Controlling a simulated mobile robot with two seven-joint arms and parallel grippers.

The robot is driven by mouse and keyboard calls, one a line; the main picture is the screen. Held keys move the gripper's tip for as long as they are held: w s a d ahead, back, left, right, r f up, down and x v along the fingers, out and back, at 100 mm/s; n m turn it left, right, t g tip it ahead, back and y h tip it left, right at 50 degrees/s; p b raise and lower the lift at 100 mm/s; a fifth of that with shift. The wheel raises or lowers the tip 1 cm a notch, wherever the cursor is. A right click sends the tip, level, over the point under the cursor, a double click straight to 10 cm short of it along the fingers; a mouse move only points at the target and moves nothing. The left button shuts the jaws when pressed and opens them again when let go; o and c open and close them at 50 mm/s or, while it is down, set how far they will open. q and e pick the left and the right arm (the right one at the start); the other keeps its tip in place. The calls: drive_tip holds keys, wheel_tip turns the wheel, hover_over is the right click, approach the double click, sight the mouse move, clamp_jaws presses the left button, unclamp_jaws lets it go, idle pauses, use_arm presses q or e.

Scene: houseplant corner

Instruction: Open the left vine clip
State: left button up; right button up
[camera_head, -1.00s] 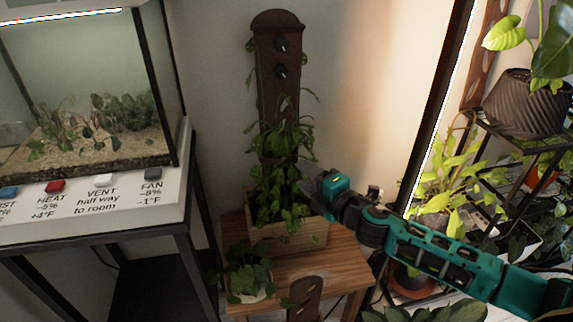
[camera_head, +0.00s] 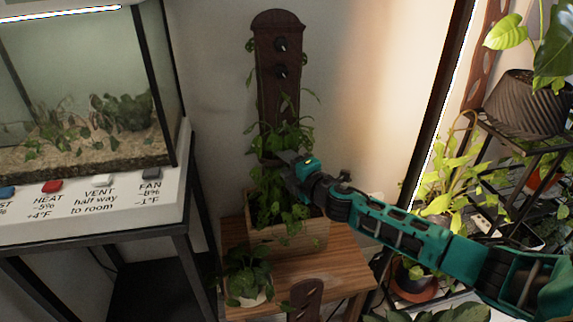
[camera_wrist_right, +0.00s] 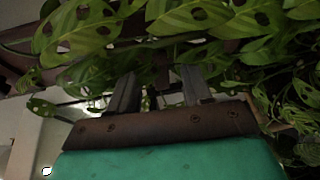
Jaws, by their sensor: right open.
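A tall dark brown plank (camera_head: 278,110) with a rounded top stands behind a leafy vine (camera_head: 268,200) in a wooden planter. Two small dark fittings, an upper one (camera_head: 281,45) and a lower one (camera_head: 280,71), sit on the plank; I cannot tell whether either is a vine clip. I cannot make out the left vine clip among the leaves. My right gripper (camera_head: 283,160) is at the plank's lower part among the vine leaves. In the right wrist view its two fingers (camera_wrist_right: 160,92) are apart under perforated leaves (camera_wrist_right: 190,18). My left gripper is not in view.
The planter (camera_head: 290,238) stands on a wooden table (camera_head: 325,270) with a small potted plant (camera_head: 248,270). A glass terrarium (camera_head: 85,90) stands at left above labelled buttons. A plant rack (camera_head: 490,140) is at right.

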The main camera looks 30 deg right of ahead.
drive_tip(key=shift+c, duration=0.5)
drive_tip(key=c, duration=0.7)
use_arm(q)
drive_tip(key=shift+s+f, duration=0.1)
use_arm(e)
clamp_jaws()
